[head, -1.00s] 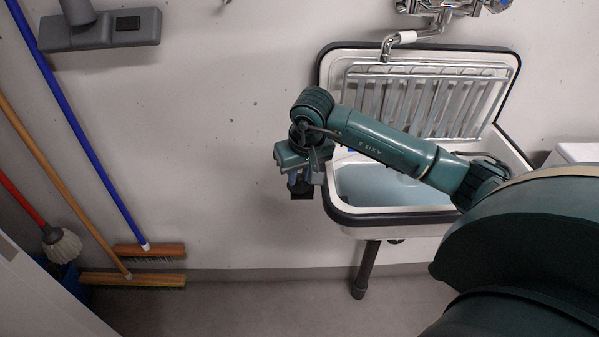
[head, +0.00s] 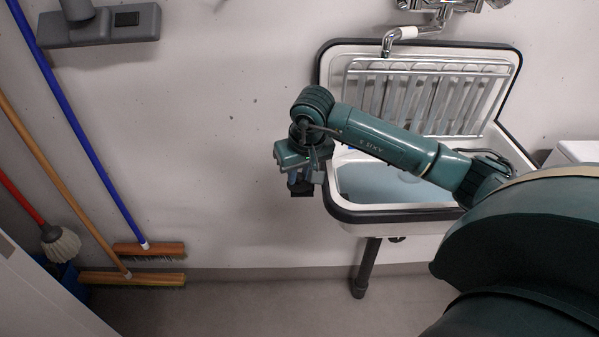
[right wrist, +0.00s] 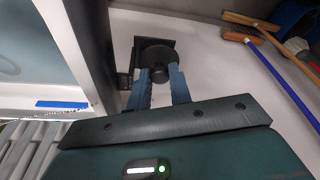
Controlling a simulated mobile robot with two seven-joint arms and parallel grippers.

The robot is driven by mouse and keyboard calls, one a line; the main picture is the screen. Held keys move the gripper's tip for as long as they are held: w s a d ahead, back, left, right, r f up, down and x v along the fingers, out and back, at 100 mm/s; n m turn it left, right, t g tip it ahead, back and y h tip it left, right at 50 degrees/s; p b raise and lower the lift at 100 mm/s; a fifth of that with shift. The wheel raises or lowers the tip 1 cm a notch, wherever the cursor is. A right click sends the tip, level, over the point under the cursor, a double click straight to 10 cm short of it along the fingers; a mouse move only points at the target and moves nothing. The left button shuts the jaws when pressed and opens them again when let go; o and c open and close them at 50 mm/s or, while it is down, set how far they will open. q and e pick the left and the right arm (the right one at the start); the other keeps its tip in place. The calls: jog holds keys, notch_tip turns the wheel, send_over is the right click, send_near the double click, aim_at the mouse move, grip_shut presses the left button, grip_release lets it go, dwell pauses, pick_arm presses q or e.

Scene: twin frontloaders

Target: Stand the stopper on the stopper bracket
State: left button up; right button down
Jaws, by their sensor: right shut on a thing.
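My right gripper (right wrist: 160,80) shows in the right wrist view, its two blue-grey fingers shut on the black round stopper (right wrist: 154,54). The stopper's disc is beyond the fingertips, over the dark square plate of the stopper bracket (right wrist: 139,42). I cannot tell whether the disc touches the plate. In the head view the right gripper (head: 298,178) points down just left of the sink. The dark bracket (head: 302,190) shows below the fingers there, and the stopper is not clearly seen. My left gripper is not in view.
The sink (head: 345,216), with a raised metal grate (head: 430,100) and a tap (head: 405,34), is right of the gripper. Brooms with a blue handle (head: 85,142) and a wooden handle (head: 60,183) lean at the left. The wall between is clear.

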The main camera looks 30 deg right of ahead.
jog(key=shift+f, duration=0.1)
jog(key=c, duration=1.3)
grip_release()
jog(key=shift+o, duration=0.6)
jog(key=shift+d, duration=0.2)
jog(key=a+v, duration=0.1)
jog(key=v, duration=1.2)
jog(key=shift+r, duration=0.2)
